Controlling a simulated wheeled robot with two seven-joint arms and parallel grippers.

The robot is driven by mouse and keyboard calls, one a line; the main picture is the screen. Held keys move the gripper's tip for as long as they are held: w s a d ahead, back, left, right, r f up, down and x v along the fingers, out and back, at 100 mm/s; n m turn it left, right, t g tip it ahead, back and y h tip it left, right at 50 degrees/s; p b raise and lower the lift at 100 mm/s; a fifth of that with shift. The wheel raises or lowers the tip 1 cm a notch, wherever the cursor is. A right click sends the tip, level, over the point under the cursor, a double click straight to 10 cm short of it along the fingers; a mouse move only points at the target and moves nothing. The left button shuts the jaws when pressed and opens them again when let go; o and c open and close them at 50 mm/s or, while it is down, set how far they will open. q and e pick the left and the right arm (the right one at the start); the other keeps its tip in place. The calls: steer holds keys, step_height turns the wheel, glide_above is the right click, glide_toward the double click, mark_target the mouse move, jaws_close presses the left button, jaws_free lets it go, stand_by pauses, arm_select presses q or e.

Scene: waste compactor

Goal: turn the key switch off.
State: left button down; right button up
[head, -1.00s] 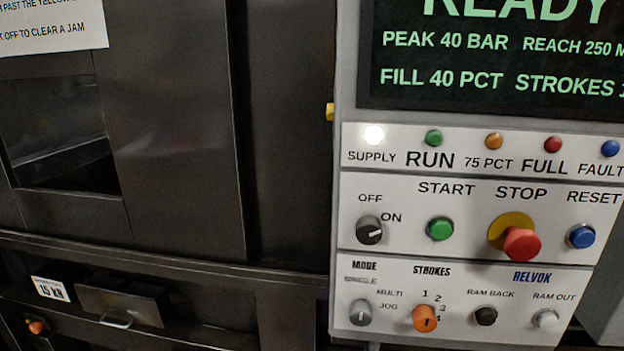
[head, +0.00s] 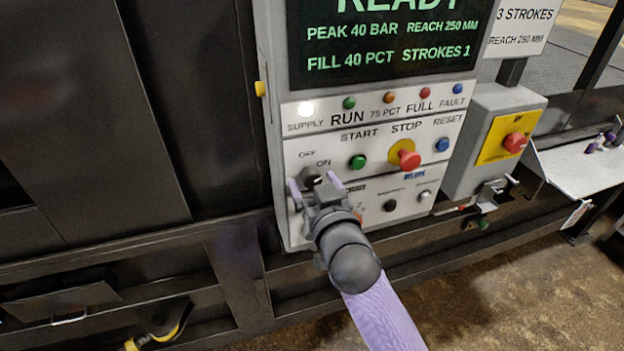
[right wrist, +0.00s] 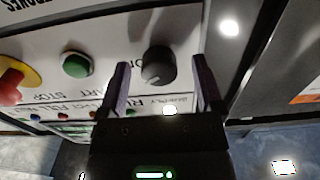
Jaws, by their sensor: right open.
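The key switch (head: 311,175) is a round dark knob at the left of the control panel (head: 297,155), beside the OFF and ON labels. In the right wrist view the key switch (right wrist: 159,66) shows clearly, with a pale pointer mark on its face. My right gripper (head: 313,183) is open in front of the knob, one purple finger on each side of it. In the right wrist view the fingers of my right gripper (right wrist: 162,76) straddle the knob with visible gaps; I cannot tell their exact depth. My left gripper is not in view.
The green start button (head: 357,162), red stop button (head: 408,159) and blue reset button (head: 442,145) sit to the right. The lit white supply lamp (head: 306,109) is above. My right gripper hides part of the lower row. A grey box with a red knob (head: 514,143) stands right.

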steer(key=shift+w, duration=0.3)
jaws_close()
